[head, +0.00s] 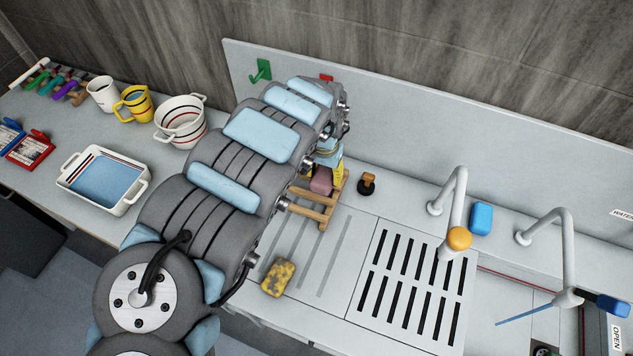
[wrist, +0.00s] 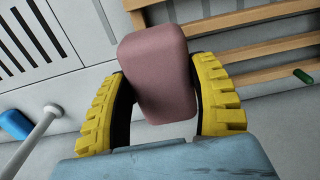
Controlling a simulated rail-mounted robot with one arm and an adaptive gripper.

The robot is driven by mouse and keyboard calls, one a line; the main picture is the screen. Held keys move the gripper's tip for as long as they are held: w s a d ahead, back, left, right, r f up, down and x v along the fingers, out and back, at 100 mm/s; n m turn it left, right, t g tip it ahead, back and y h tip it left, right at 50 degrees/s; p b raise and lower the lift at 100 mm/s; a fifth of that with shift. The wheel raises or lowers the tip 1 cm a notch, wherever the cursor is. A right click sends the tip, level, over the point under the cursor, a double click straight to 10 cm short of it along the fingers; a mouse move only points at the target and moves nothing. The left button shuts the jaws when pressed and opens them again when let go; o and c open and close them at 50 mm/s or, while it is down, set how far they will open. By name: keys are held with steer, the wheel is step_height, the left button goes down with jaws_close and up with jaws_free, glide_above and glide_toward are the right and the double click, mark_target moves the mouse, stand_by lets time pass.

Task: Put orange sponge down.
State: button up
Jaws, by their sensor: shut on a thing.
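My gripper (wrist: 160,72) is shut on a dusty-pink sponge-like block (wrist: 155,60), with one yellow ribbed finger on each side of it in the wrist view. I see no clearly orange sponge; this pinkish block is the one in my grip. In the head view the block (head: 321,181) shows just below my gripper (head: 333,174), partly covered by my arm. It is over or beside a wooden slatted rack (head: 325,213) on the counter. I cannot tell whether it touches the rack.
A stained yellow sponge (head: 278,278) lies near the counter's front edge. A dark stopper-like item with a wooden top (head: 367,183) stands right of the rack. A slotted drain grate (head: 411,284), a faucet (head: 455,205) and a blue block (head: 481,218) are further right.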

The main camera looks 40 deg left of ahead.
mark_target(320, 175)
steer(key=shift+w+a+f, duration=0.2)
steer(key=shift+a+f, duration=0.35)
steer(key=shift+f, duration=0.25)
steer(key=shift+w+a+f, duration=0.15)
steer(key=shift+a+f, duration=0.4)
steer(key=shift+f, duration=0.2)
steer(key=shift+w+a+f, duration=0.25)
steer(key=shift+w+f, duration=0.05)
steer(key=shift+f, duration=0.05)
steer(key=shift+a+f, duration=0.3)
steer(key=shift+f, duration=0.75)
steer(key=shift+a+f, duration=0.25)
steer(key=shift+f, duration=0.75)
steer(key=shift+f+b, duration=0.2)
steer(key=shift+b, duration=0.15)
steer(key=o, duration=1)
steer(key=shift+o, duration=0.2)
steer(key=shift+r, duration=0.1)
step_height(320, 175, up, 12)
steer(key=shift+r, duration=0.15)
